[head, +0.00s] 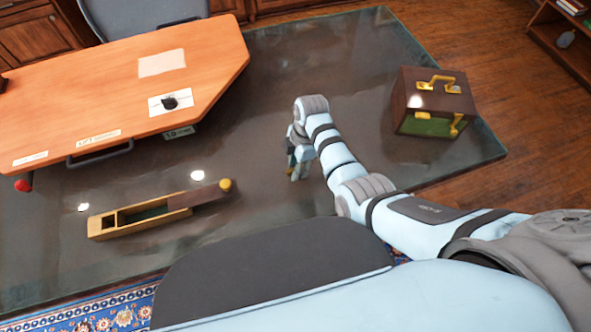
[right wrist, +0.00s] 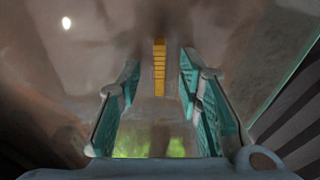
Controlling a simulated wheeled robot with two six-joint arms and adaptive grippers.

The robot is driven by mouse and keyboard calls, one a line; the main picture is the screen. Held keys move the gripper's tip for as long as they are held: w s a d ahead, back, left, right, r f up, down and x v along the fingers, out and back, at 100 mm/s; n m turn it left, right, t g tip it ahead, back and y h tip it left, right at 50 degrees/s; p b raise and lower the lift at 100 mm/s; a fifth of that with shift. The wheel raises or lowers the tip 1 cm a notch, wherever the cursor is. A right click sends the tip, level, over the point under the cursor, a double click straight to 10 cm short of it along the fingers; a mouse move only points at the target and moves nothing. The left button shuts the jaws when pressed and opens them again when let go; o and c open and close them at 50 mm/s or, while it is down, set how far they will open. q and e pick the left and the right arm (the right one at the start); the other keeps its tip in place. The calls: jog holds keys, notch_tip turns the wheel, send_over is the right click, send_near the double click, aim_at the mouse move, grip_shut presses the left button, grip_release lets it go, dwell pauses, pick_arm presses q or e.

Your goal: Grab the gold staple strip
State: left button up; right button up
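The gold staple strip (right wrist: 160,68) is a narrow, segmented gold bar in the right wrist view. It runs lengthwise up the picture on the dark glossy surface. My right gripper (right wrist: 160,80) is open, with one teal-padded finger on each side of the strip and clear gaps to both. How far the fingertips are above the surface is hard to tell. In the head view my right gripper (head: 298,172) points down over the glass table top (head: 290,70), and the strip is mostly hidden by it. My left gripper is out of view.
A long wooden box (head: 140,231) with an open compartment and a swung-out lid lies left of my right gripper. A dark case with gold handles (head: 434,100) stands to the right. An orange wooden board (head: 110,100) with paper labels fills the upper left.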

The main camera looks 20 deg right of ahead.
jog(key=shift+c, duration=0.6)
grip_shut()
jog(key=shift+r, duration=0.1)
